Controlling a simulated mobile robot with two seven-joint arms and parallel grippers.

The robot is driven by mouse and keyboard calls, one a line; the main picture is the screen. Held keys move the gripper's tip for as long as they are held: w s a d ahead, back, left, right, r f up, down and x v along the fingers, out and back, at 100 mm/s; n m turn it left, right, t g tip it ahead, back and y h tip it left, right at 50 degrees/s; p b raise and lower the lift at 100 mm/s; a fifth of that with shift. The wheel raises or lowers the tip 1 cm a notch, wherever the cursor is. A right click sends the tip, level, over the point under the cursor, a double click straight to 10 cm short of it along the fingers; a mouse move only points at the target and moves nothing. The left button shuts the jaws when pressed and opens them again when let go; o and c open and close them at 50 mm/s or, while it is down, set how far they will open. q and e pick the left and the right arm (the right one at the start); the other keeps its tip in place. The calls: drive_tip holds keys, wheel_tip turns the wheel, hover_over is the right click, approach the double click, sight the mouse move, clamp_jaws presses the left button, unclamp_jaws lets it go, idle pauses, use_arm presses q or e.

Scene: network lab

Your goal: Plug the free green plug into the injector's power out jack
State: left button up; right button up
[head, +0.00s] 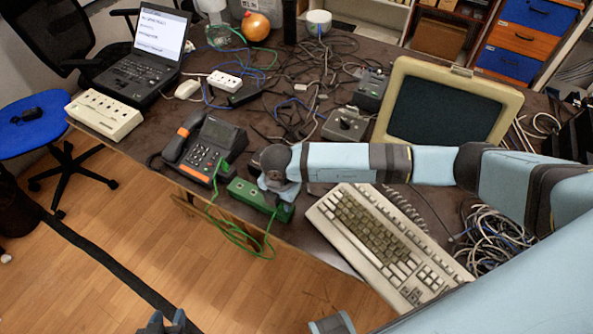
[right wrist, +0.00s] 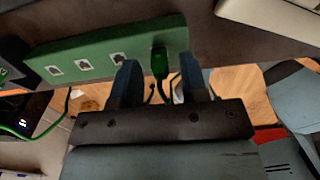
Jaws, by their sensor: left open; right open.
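The green injector box (head: 246,194) lies at the front edge of the desk; my right wrist covers part of it. In the right wrist view its face (right wrist: 100,47) shows several pale jacks in a row, with nothing seen in them. A green plug (right wrist: 159,62) is at the right end of that face, its cable running down. I cannot tell how deep it sits. My right gripper (right wrist: 159,72) is open, one finger on each side of the plug, with gaps visible. My left gripper (head: 165,322) is open and empty at the bottom, over the floor.
A desk phone (head: 204,146) stands left of the injector, with green cable (head: 228,228) looping over the desk edge. A keyboard (head: 385,235) lies close on the right. A monitor (head: 445,105) and tangled cables lie behind. Floor is clear in front.

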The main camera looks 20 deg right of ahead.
clamp_jaws()
drive_tip(key=shift+r, duration=0.1)
drive_tip(key=shift+r+p, duration=1.65)
drive_tip(key=shift+r, duration=0.4)
